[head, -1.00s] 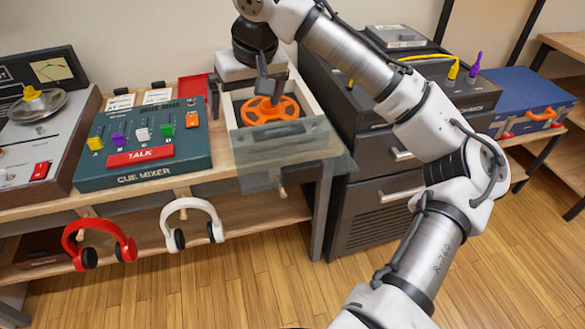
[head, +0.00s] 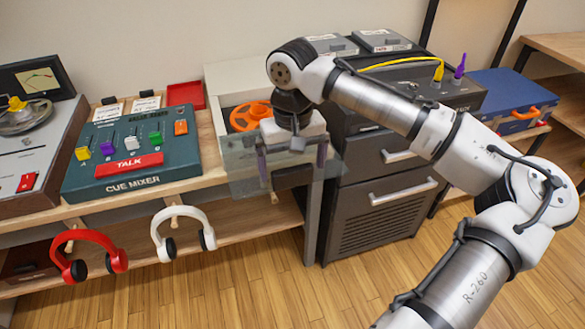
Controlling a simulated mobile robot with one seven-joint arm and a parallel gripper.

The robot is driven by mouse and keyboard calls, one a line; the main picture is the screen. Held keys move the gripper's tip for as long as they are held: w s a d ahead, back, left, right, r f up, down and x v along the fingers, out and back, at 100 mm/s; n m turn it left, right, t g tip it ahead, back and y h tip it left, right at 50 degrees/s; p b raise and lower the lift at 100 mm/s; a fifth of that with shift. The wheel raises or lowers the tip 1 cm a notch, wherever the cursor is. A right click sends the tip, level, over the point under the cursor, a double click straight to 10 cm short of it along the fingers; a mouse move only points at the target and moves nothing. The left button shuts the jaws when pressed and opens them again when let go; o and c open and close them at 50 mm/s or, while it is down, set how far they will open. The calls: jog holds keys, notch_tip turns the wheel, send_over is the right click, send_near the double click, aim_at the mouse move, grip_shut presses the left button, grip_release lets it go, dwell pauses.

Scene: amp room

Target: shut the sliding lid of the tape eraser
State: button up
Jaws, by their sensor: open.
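The tape eraser (head: 233,78) is a pale box at the back of the bench, with an orange reel (head: 241,119) showing inside. Its lid (head: 240,172) is a clear greenish panel, slid out toward the front past the bench edge, so the box is open. My gripper (head: 292,168) is open and points down at the front of the eraser, at the lid. Its two dark fingers are spread left and right, overlapping the clear panel in the picture. I cannot tell whether they touch it. My gripper hides part of the box and lid.
A cue mixer (head: 132,180) with coloured sliders stands left of the eraser. Red headphones (head: 88,240) and white headphones (head: 181,222) hang below the bench. A dark drawer cabinet (head: 385,222) stands close on the right, with a blue case (head: 508,92) beyond it.

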jog(key=shift+f, duration=0.95)
jog(key=c, duration=1.3)
jog(key=w+a+p, duration=0.2)
jog(key=w+p, duration=0.1)
jog(key=w, duration=0.4)
jog(key=w+a+p, duration=0.3)
jog(key=w+p, duration=0.1)
jog(key=w, duration=0.4)
jog(key=w+a+p, duration=0.2)
jog(key=w+p, duration=0.2)
jog(key=w, duration=0.3)
jog(key=shift+w+a+r, duration=0.15)
jog(key=shift+w, duration=0.05)
jog(key=shift+w+r, duration=0.1)
jog(key=shift+w, duration=0.05)
jog(key=o, duration=1.3)
